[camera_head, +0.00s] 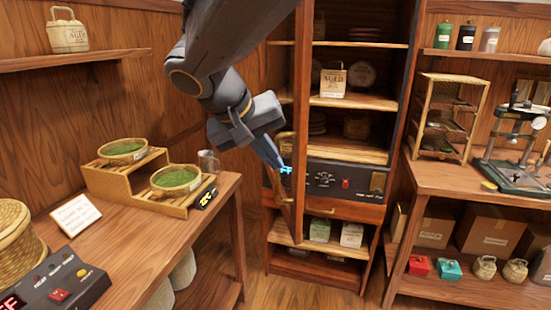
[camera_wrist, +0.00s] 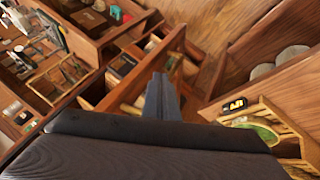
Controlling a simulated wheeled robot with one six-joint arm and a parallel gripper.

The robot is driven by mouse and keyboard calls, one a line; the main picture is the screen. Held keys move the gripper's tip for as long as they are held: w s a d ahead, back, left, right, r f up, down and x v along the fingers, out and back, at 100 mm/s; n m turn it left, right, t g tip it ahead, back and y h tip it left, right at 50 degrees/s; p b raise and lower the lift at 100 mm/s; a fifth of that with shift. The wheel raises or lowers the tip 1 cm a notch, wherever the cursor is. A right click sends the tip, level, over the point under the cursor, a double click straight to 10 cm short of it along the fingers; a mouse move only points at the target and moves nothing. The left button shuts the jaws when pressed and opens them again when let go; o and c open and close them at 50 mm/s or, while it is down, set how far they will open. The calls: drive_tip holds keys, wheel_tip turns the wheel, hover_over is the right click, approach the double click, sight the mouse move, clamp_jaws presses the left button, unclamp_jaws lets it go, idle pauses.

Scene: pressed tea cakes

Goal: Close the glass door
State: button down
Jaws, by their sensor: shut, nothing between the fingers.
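The glass door (camera_head: 301,110) of the tall wooden cabinet stands open, swung out toward me and seen nearly edge-on. Its curved handle (camera_head: 277,190) is on the left face of the door. My gripper (camera_head: 278,164) is shut and empty, at the handle's height on the door's left side. It looks very close to the handle; I cannot tell whether it touches. In the wrist view, my closed fingers (camera_wrist: 162,92) point beside a wooden frame bar (camera_wrist: 142,74), likely the door's.
Inside the cabinet are shelves with a wrapped tea package (camera_head: 333,83) and a control panel (camera_head: 345,181). A left table (camera_head: 145,245) holds green tea trays and a metal cup (camera_head: 208,161). A right bench (camera_head: 450,178) holds a press (camera_head: 515,150). Floor shows between.

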drive_tip(key=p+x, duration=0.1)
drive_tip(key=x, duration=0.6)
drive_tip(key=shift+f, duration=0.15)
